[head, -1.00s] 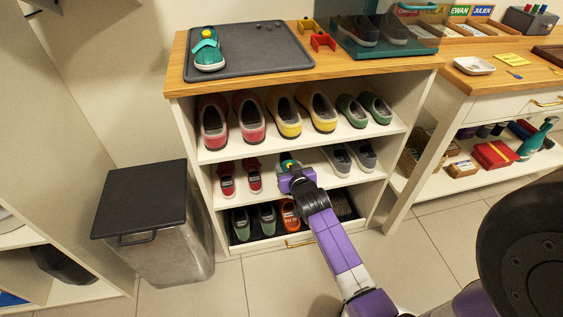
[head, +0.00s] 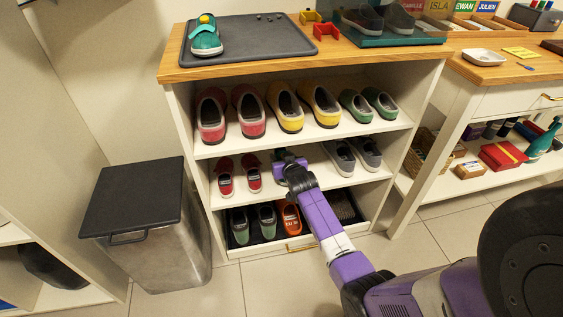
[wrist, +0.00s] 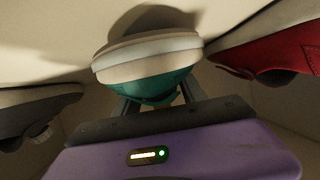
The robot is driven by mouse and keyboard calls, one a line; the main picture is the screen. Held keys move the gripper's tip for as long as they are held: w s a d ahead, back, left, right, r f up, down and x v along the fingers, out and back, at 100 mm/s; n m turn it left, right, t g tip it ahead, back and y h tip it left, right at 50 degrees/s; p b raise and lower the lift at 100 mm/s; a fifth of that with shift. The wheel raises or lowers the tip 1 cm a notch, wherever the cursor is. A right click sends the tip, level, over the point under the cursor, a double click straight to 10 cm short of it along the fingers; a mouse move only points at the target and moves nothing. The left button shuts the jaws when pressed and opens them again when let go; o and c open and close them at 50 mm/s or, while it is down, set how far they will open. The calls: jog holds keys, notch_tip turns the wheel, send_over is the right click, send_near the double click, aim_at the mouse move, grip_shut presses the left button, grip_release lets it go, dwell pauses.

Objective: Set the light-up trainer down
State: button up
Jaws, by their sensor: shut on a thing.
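My gripper (wrist: 160,108) is shut on a teal trainer with a pale sole (wrist: 148,58), held between its fingers in the wrist view. In the head view, my gripper (head: 284,160) reaches into the middle shelf (head: 314,178), between the red shoes and the grey shoes, and hides the held trainer. The wrist picture looks upside down, with the sole towards the shelf surface and a shadow beside it. I cannot tell whether the sole touches the shelf. A matching teal trainer (head: 206,38) with a yellow spot stands on the dark tray (head: 265,45) on top.
Red shoes (head: 252,178) stand left of my gripper and grey shoes (head: 368,152) right. The upper shelf holds red, yellow and green shoes (head: 359,106). Below, a low drawer holds green and orange shoes (head: 290,218). A lidded bin (head: 135,205) stands at the left.

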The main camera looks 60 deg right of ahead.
jog(key=shift+w+d+f, duration=0.15)
jog(key=shift+d+f, duration=0.05)
jog(key=shift+f, duration=0.2)
jog(key=o, duration=1.5)
jog(key=shift+f, duration=0.1)
